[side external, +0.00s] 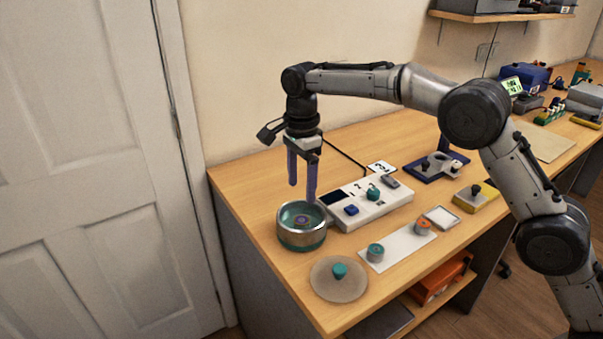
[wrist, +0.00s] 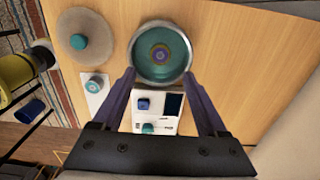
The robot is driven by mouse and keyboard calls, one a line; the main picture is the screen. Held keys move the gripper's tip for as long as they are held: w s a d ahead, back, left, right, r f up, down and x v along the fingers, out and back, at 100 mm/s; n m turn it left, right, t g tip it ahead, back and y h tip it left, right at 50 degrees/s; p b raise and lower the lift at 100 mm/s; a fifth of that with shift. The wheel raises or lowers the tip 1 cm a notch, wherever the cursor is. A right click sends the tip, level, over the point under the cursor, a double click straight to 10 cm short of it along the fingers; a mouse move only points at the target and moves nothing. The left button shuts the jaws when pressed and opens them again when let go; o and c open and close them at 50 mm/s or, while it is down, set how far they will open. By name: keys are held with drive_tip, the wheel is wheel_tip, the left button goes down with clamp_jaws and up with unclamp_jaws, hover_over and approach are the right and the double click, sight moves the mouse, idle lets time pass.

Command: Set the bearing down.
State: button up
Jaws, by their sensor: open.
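The bearing looks to be the small purple ring (side external: 302,219) lying in the round metal dish (side external: 290,240) with a teal inside, near the left end of the table. The wrist view shows the ring (wrist: 161,55) at the middle of the dish floor, with the dish's silver rim (wrist: 187,45) around it. My gripper (side external: 302,192) is open and empty, pointing down above the back of the dish. In the wrist view its two purple fingers (wrist: 159,76) are spread wide, with their tips near the dish's lower rim and the ring beyond them, clear of both.
A white control box (side external: 370,207) with knobs stands close beside the dish. A round grey-brown disc (side external: 335,290) with a teal knob and a white strip (side external: 400,247) with two small knobbed parts lie in front. A blue fixture (side external: 430,170) stands farther right. Bare wood lies behind the dish.

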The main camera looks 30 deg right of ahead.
drive_tip(key=shift+r, duration=1.25)
drive_tip(key=s+d+r+n+t, duration=0.1)
drive_tip(key=s+d+r+n, duration=0.35)
drive_tip(key=s, duration=0.45)
drive_tip(key=s+d+r+n+t, duration=0.2)
drive_tip(key=s+d+r+n, duration=0.2)
drive_tip(key=s+d+r, duration=0.3)
drive_tip(key=s+d+f+n+t, duration=0.1)
drive_tip(key=s+f+n, duration=0.3)
drive_tip(key=s, duration=0.6)
drive_tip(key=s+d+f+n+t, duration=0.1)
drive_tip(key=s+f+n, duration=0.3)
drive_tip(key=s, duration=0.7)
drive_tip(key=shift+s+d+n+t, duration=0.3)
drive_tip(key=shift+d+n, duration=0.45)
